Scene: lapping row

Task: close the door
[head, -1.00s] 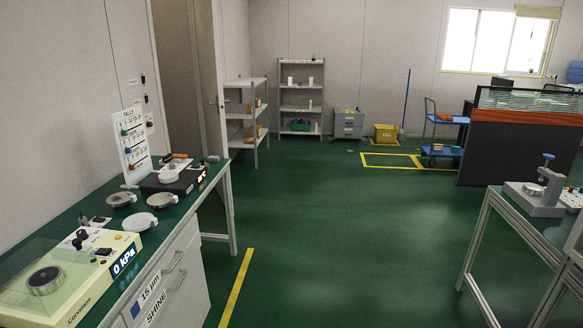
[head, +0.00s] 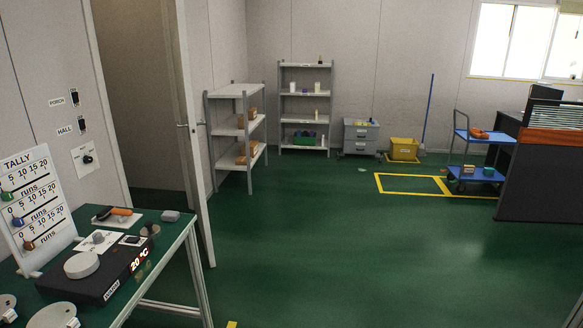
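The door (head: 190,130) is a pale panel at the left, seen nearly edge-on. It stands open, swung out into the room, with a lever handle (head: 190,124) about halfway up. The doorway (head: 140,90) to its left is open and shows a dim brownish space behind. Neither of my grippers is in view.
A workbench (head: 178,232) with a tally board (head: 36,205) and a black hotplate-like unit (head: 105,276) stands front left. Shelves (head: 240,92) stand beyond the door. A dark partition (head: 540,175) and blue cart (head: 475,172) are at the right. The green floor (head: 330,245) between is clear.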

